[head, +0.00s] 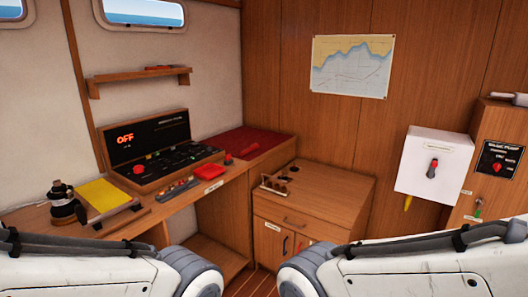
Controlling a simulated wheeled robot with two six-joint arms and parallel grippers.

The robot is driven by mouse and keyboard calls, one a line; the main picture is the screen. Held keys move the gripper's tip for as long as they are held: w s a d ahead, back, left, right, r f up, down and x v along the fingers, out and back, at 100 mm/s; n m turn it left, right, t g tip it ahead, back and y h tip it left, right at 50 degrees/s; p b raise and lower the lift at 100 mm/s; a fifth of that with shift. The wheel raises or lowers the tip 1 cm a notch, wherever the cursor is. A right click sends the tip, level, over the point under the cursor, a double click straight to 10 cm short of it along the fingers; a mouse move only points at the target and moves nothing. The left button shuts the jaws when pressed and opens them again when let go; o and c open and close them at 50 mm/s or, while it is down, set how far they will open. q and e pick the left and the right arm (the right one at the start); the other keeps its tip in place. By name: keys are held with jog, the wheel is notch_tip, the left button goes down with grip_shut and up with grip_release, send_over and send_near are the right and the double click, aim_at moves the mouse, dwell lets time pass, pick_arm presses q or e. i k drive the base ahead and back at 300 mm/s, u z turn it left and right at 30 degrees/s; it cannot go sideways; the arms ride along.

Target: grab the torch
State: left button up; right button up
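I cannot clearly tell which thing is the torch. A small red item (160,67) lies on the wall shelf (137,77). A red object (210,171) lies on the desk to the right of a tray (178,188) of small slim items. A narrow yellow object (407,203) shows below the white wall box. Each of these is too small to name for sure. My two white arms fill the lower left and lower right corners. Neither gripper shows in the view.
A black control panel (148,145) reading OFF stands on the desk beside a yellow book (103,195) and a black lamp-like object (62,203). A wooden cabinet (330,195) stands in the corner. A white box (433,165) with a red switch hangs right.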

aim_at(255, 146)
jog(key=z, duration=0.5)
jog(key=i, duration=2.2)
jog(key=u, duration=1)
jog(key=i, duration=0.85)
jog(key=u, duration=0.6)
